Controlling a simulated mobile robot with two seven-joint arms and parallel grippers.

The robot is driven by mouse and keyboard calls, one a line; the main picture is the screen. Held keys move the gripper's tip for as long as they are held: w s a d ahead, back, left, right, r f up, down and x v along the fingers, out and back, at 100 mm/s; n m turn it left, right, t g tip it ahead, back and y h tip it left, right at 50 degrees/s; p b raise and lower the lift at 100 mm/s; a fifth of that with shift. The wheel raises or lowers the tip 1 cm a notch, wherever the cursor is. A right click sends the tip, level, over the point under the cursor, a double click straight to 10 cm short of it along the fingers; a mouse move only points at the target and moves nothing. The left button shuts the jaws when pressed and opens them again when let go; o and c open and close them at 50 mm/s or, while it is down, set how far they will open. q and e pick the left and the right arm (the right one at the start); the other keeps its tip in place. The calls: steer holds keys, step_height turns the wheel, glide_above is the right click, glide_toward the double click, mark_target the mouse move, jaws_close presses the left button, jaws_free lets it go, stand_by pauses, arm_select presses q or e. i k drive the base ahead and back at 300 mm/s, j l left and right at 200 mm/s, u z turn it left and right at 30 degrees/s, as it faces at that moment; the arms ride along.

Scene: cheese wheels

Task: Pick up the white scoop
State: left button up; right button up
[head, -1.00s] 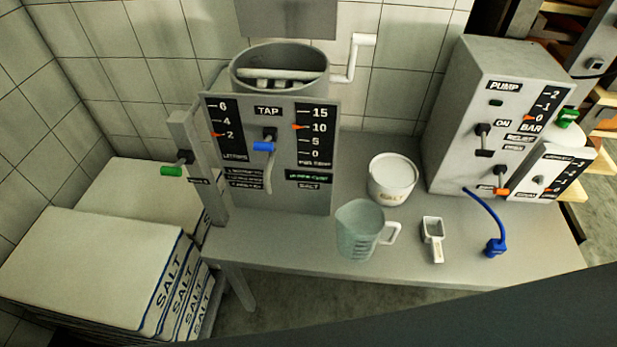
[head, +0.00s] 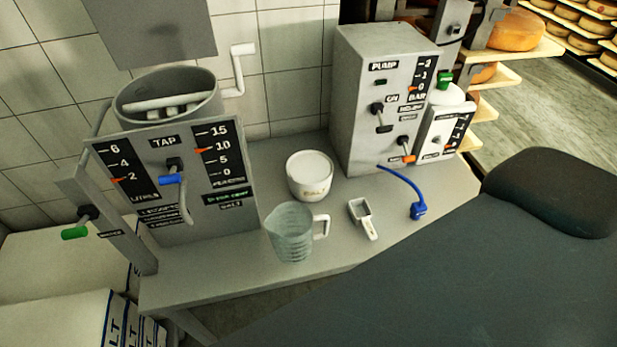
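The white scoop (head: 363,219) lies on the grey table (head: 190,285) in the head view, its square bowl toward the back and its handle toward the table's front edge. It is right of a clear measuring jug (head: 292,236) and left of a blue hose end (head: 418,210). Nothing touches it. A large dark arm part of mine fills the lower right and hides part of the table's front. Neither gripper shows in the head view.
A white salt tub (head: 310,177) stands behind the jug. The tap machine (head: 175,215) stands at left, the pump box (head: 358,95) at the back right. Salt sacks (head: 60,270) are stacked at lower left. Cheese shelves (head: 520,60) stand at far right.

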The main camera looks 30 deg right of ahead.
mark_target(360, 212)
steer(key=z, duration=1.4)
steer(key=i+l, duration=0.1)
steer(key=l, duration=0.2)
steer(key=i+l+z, duration=0.1)
steer(key=l, duration=0.25)
steer(key=i+l, duration=0.15)
steer(key=l, duration=0.15)
steer(key=i, duration=0.45)
steer(key=z, duration=0.05)
